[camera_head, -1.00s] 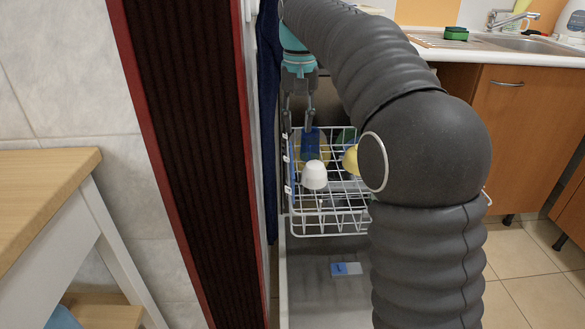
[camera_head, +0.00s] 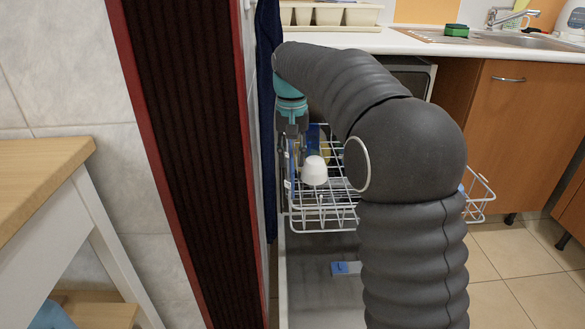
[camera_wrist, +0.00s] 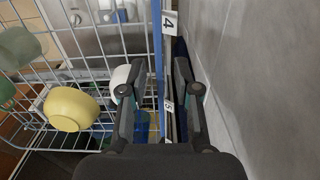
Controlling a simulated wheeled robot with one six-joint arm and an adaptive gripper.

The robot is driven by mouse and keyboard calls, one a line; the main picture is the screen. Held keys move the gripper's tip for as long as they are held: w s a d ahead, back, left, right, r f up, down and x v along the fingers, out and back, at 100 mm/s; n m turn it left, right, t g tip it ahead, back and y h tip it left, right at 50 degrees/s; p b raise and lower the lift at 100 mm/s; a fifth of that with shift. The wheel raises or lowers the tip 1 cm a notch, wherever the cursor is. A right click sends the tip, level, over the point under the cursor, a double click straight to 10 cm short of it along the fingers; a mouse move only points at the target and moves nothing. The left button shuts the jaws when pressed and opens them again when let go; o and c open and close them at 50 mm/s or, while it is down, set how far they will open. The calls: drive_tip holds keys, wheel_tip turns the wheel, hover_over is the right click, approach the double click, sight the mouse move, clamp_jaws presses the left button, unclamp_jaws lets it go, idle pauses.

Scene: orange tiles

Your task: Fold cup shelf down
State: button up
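The cup shelf appears to be the blue-edged strip (camera_wrist: 158,60) standing upright along the rack's side in the wrist view; it is seen nearly edge-on. In the head view the dishwasher rack (camera_head: 325,222) is pulled out, and my gripper (camera_head: 297,158) is down at its left side. In the wrist view my gripper (camera_wrist: 157,85) has its fingers apart, one on each side of the strip. Whether either finger touches it I cannot tell. A white cup (camera_head: 314,171) stands in the rack beside the gripper.
A yellow bowl (camera_wrist: 71,108), a green cup (camera_wrist: 18,46) and a blue item (camera_wrist: 141,126) are in the rack. Number tags (camera_wrist: 169,23) mark its side. A grey wall surface (camera_wrist: 255,80) is close to the right finger. The red-edged dark panel (camera_head: 185,150) stands left.

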drive_tip(key=shift+f, duration=1.25)
clamp_jaws()
